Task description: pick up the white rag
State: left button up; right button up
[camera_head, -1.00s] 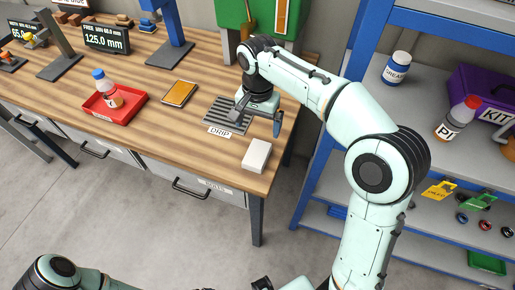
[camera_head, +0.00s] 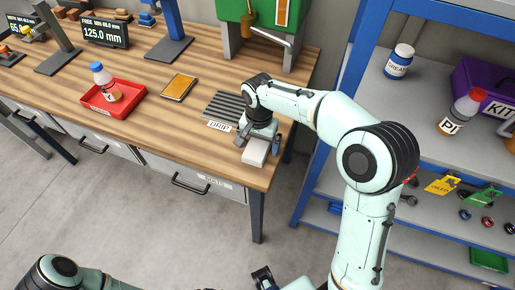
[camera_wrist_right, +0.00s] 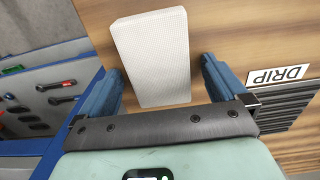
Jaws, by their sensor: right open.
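The white rag (camera_head: 255,152) looks like a pale flat block lying on the wooden bench near its front right corner. My right gripper (camera_head: 260,143) is open above it, partly covering its far end in the head view. My left arm shows at the bottom left of the head view. Its gripper's state is not clear at the bottom edge.
A drip grate (camera_head: 228,105) with a DRIP label lies just behind the rag. A yellow-brown notepad (camera_head: 179,87) and a red tray (camera_head: 114,97) holding a bottle are further left on the bench. A blue-framed shelf (camera_head: 420,95) stands to the right.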

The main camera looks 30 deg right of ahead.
aim_at(259, 144)
jog(key=c, duration=1.2)
jog(key=shift+r, duration=0.15)
pick_arm(q)
jog(key=r+p, duration=0.1)
jog(key=w+r+p, duration=0.1)
jog(key=r, duration=0.1)
jog(key=w+r+p, duration=0.1)
jog(key=p, duration=0.1)
jog(key=shift+w+r, duration=0.2)
jog(key=shift+r, duration=0.2)
pick_arm(e)
notch_tip(259, 144, up, 20)
jog(key=shift+f, duration=0.15)
